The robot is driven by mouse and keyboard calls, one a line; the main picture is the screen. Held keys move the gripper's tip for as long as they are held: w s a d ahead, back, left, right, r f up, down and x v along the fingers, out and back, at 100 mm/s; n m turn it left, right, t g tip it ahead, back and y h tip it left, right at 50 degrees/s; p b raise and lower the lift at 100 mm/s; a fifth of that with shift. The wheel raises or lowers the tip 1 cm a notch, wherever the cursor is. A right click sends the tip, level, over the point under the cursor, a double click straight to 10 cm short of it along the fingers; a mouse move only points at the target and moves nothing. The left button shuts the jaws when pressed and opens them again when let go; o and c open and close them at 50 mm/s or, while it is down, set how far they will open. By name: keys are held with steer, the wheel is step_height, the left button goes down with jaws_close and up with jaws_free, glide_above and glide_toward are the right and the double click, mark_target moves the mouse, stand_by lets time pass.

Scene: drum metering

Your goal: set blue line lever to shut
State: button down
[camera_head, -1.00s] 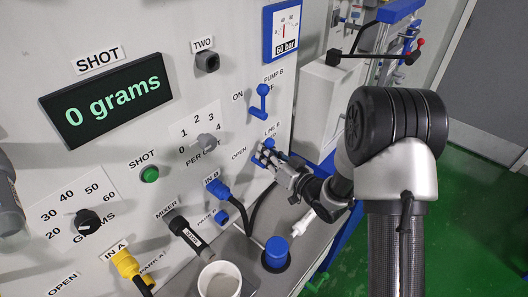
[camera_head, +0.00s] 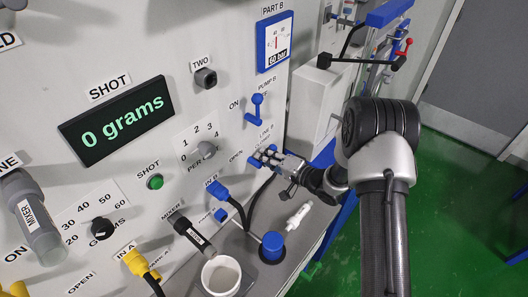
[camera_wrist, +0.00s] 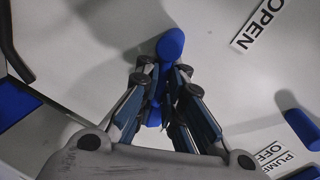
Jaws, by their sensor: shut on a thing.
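The blue line lever (camera_wrist: 171,44) is between my fingers in the wrist view, with its rounded end showing past the fingertips. My gripper (camera_wrist: 163,72) is shut on it from both sides. In the head view my gripper (camera_head: 265,157) is at the panel, below the LINE B label (camera_head: 265,133) and right of the OPEN label (camera_head: 236,157). There the fingers cover most of the lever. In the wrist view the OPEN label (camera_wrist: 263,22) is at the upper right of the lever. The lever's SHUT marking is not readable.
The blue PUMP B lever (camera_head: 256,105) is just above on the panel, with a PUMP OFF label (camera_wrist: 277,156) in the wrist view. Below are the blue IN B plug (camera_head: 218,190) with its hose, a blue-capped container (camera_head: 272,246) and a white cup (camera_head: 221,274).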

steer(key=shift+w+d+f+m+p, duration=0.1)
steer(key=shift+w+d+m+p, duration=0.2)
steer(key=shift+m, duration=0.35)
steer(key=shift+w+d+m+p, duration=0.2)
steer(key=shift+m+p, duration=0.1)
steer(key=shift+m, duration=0.35)
steer(key=c, duration=1.9)
jaws_free()
steer(key=shift+f, duration=0.1)
steer(key=shift+o, duration=1)
steer(key=shift+w+d+f, duration=0.1)
steer(key=shift+f, duration=0.1)
steer(key=shift+s, duration=0.2)
steer(key=v, duration=1.1)
steer(key=shift+d+r, duration=0.2)
steer(key=shift+d, duration=0.2)
steer(key=shift+s, duration=0.1)
